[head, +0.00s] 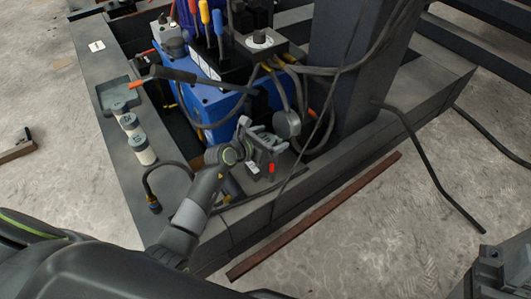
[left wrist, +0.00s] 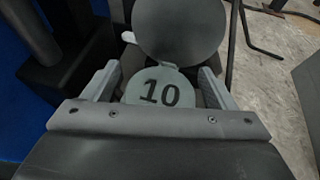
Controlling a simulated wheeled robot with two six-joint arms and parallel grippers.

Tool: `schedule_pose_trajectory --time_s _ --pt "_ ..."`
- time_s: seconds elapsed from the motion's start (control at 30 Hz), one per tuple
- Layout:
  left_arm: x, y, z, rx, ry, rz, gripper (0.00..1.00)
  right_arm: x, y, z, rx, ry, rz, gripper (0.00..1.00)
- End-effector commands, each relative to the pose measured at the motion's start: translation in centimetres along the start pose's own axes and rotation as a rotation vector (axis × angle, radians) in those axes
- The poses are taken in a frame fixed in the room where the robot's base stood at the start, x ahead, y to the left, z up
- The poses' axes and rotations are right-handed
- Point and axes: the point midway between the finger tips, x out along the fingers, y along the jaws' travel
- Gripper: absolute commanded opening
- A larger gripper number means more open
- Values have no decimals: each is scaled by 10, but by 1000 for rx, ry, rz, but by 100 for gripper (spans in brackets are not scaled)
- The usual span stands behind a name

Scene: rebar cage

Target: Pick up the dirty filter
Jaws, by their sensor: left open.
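A round grey-green piece marked "10" (left wrist: 160,88) sits between the two fingers of my left gripper (left wrist: 158,85) in the left wrist view, probably the filter; dirt on it cannot be made out. A dark round disc (left wrist: 180,25) is just beyond it, seen also as a round dark part (head: 287,124) in the head view. My left gripper (head: 265,146) is open, with a finger on each side of the "10" piece; contact cannot be told. Two pale cylinders with grey tops, a nearer one (head: 143,150) and a farther one (head: 130,124), stand on the frame at left.
A blue machine (head: 205,98) with cables and tools on top stands behind the gripper. A thick dark column (head: 345,75) rises to its right. A shallow grey tray (head: 118,95) lies on the frame. A brown bar (head: 315,215) lies on the concrete floor in front.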

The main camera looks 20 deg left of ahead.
Motion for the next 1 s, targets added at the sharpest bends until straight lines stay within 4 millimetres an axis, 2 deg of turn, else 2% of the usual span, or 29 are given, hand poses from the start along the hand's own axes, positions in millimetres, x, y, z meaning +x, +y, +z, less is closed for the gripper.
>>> schedule_pose_trajectory --time_s 0.2,0.6,0.63,1.0 --pt "0 0 0 0 0 0 79 0 0 0 1 0 2 38" --pt "0 0 0 -1 -1 0 27 0 0 0 1 -2 1 38" --pt "0 0 1 0 -2 0 25 0 0 0 1 -2 1 38" --pt "-3 0 8 1 -3 0 25 5 1 1 -3 -7 -1 38"
